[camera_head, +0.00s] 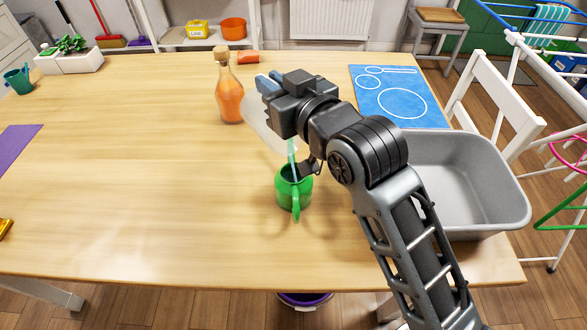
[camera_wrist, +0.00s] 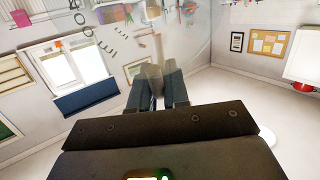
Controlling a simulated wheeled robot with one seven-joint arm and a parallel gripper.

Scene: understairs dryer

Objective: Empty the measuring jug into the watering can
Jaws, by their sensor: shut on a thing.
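The measuring jug (camera_head: 262,128) is a clear, see-through vessel, partly hidden behind my gripper. It is held tilted above the table. In the wrist view its clear wall with dark scale marks (camera_wrist: 95,38) fills the upper part. My gripper (camera_head: 270,84) is shut on the jug; in the wrist view its fingers (camera_wrist: 157,90) close on the jug's handle. The green watering can (camera_head: 288,190) stands upright on the table just below the jug. A thin pale bluish stream runs down from the jug to the can's open top. The liquid level in either cannot be told.
An orange corked bottle (camera_head: 230,95) stands close behind the jug. A grey basin (camera_head: 470,215) is on the table at right, beside my arm. A blue printed mat (camera_head: 400,97) lies at the back right. The table's left middle is clear.

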